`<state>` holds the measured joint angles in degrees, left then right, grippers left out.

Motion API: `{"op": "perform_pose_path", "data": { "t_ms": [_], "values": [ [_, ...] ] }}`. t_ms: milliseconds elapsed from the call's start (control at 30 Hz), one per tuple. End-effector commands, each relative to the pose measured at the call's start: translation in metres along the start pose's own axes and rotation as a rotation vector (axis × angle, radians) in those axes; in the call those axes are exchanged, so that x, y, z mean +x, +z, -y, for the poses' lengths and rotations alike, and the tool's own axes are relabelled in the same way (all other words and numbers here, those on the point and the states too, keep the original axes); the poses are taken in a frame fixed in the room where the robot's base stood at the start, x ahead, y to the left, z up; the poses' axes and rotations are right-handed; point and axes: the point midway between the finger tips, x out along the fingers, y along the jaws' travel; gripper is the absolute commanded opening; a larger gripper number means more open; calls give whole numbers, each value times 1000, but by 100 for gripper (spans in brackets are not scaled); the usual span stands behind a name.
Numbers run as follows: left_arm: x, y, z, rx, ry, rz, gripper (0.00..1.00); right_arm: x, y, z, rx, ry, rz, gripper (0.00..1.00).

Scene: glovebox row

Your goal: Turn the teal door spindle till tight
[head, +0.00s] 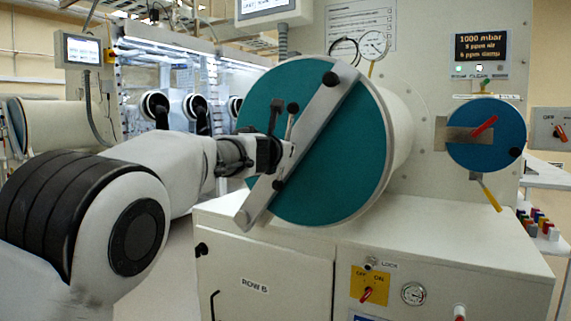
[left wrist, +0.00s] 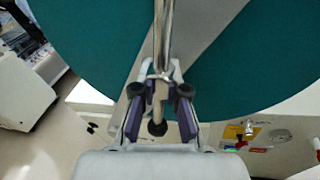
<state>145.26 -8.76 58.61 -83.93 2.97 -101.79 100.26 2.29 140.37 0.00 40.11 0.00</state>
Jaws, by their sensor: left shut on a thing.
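The round teal door (head: 348,165) closes the large white cylinder, and a grey metal bar (head: 322,108) crosses it diagonally. The spindle's thin handle rod (head: 290,125), with a black knob at its upper end, stands in front of the bar. My left gripper (head: 285,154) is at the door's middle, shut on the spindle handle and hiding part of it. In the left wrist view the chrome spindle handle (left wrist: 162,40) runs down between the purple-padded fingers (left wrist: 160,98), with a black knob below them. The teal door also fills the top of that view (left wrist: 95,35). My right gripper is not in view.
A smaller blue round door (head: 500,145) with a red handle is on the panel at right. A white cabinet (head: 262,255) with switches and a gauge (head: 413,293) stands below the teal door. A second chamber (head: 60,130) and glovebox windows are at left.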

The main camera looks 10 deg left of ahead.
Motion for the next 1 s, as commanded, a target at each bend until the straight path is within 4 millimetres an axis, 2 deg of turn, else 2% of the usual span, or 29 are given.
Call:
{"op": "perform_pose_path", "data": {
  "t_ms": [33,100,400,1000],
  "values": [
    [1,-8,2,36,3,4,0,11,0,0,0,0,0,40],
    [1,-8,2,89,8,14,0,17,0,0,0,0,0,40],
    [1,-6,1,250,26,45,0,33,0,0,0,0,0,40],
    [1,-4,0,306,31,55,0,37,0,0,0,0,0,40]
  ]
}}
